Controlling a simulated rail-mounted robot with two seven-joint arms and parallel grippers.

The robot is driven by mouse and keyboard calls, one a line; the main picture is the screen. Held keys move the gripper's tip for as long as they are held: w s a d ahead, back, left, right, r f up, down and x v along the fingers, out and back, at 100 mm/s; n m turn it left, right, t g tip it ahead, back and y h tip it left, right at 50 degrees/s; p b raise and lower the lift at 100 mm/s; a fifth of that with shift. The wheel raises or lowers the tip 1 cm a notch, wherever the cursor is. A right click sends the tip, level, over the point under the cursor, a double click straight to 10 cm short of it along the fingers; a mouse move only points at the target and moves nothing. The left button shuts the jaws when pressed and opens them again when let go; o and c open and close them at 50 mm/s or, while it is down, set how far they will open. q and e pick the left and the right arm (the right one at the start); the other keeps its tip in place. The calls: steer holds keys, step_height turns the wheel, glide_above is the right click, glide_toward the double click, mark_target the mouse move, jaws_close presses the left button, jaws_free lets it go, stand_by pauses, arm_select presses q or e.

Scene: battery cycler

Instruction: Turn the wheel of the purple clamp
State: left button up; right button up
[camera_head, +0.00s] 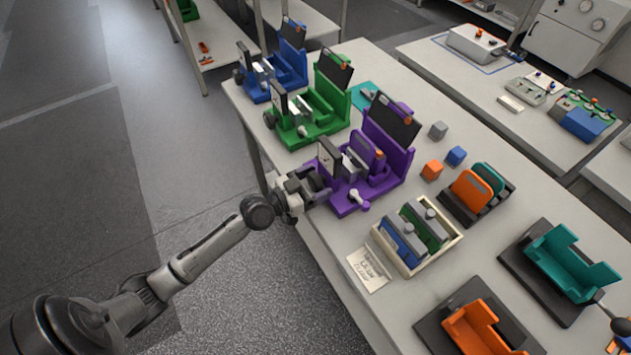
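The purple clamp (393,163) stands on the white table, with a dark panel raised at its back and a grey block in its middle. Its wheel is at the near left side, largely hidden by my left gripper (318,183). My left gripper reaches in from the left at the table's edge, with its fingers at the wheel. I cannot tell whether the fingers are closed on the wheel or only around it. A small white-tipped lever (355,197) sticks up at the clamp's front. My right gripper is not clearly in view.
A green clamp (330,104) and a blue clamp (290,66) stand further back. A cream box (448,238) with upright plates, a label card (367,269), small cubes (432,170), and teal (570,262) and orange (480,328) holders lie to the right. Open floor is at left.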

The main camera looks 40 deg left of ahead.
arm_select(q)
steer(key=c, duration=0.8)
steer(key=shift+o, duration=0.2)
steer(key=shift+n+p, duration=0.55)
steer(key=shift+n, duration=1.15)
steer(key=o, duration=0.9)
steer(key=shift+o, duration=0.2)
steer(key=shift+s, duration=0.1)
steer(key=v, duration=1.3)
steer(key=shift+s, duration=0.3)
steer(key=shift+r, duration=0.1)
